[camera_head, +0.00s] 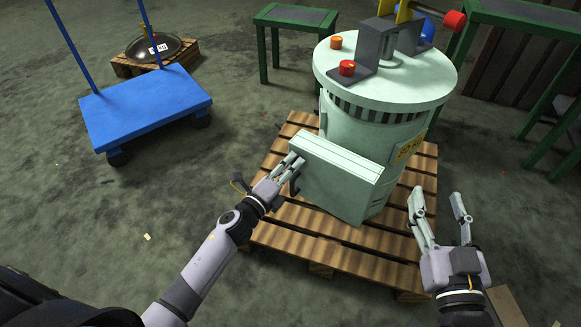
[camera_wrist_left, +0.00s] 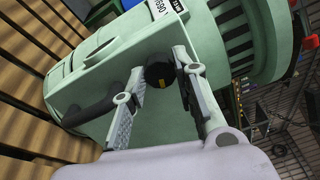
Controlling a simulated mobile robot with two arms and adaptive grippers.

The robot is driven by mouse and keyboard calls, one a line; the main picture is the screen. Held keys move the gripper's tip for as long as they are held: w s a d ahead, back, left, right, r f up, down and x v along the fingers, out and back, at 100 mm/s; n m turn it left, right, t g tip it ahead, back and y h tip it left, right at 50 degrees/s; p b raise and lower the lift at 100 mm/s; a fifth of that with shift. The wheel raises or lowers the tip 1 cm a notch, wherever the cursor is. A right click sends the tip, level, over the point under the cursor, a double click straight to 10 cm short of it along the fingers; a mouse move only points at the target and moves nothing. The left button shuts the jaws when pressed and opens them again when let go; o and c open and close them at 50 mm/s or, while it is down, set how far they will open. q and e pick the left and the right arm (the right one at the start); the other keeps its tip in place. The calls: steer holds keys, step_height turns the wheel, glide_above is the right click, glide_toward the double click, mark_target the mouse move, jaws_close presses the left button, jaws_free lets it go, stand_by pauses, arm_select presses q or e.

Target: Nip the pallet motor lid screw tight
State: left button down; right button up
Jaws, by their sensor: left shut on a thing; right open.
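The pale green motor (camera_head: 375,130) stands upright on a wooden pallet (camera_head: 330,252). A box-shaped housing with a flat lid (camera_head: 340,158) sticks out from its side toward me. In the left wrist view, a black round screw head (camera_wrist_left: 159,74) with a yellow mark sits on the housing's green face (camera_wrist_left: 140,100). My left gripper (camera_head: 295,163) is at the housing's left side, its fingers shut on the screw head; it also shows in the left wrist view (camera_wrist_left: 168,66). The screw is hidden in the head view. My right gripper (camera_head: 437,200) is open and empty, right of the housing.
A dark handle (camera_wrist_left: 88,110) sits beside the screw on the housing. A blue cart (camera_head: 145,105) stands left, with a small pallet bearing a dark round lid (camera_head: 153,47) behind it. Green tables (camera_head: 292,25) stand behind. The floor at left is largely clear.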

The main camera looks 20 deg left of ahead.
stand_by(0.3)
arm_select(q)
steer(key=c, duration=1.3)
jaws_free()
steer(key=shift+s, duration=0.1)
steer(key=v, duration=1.2)
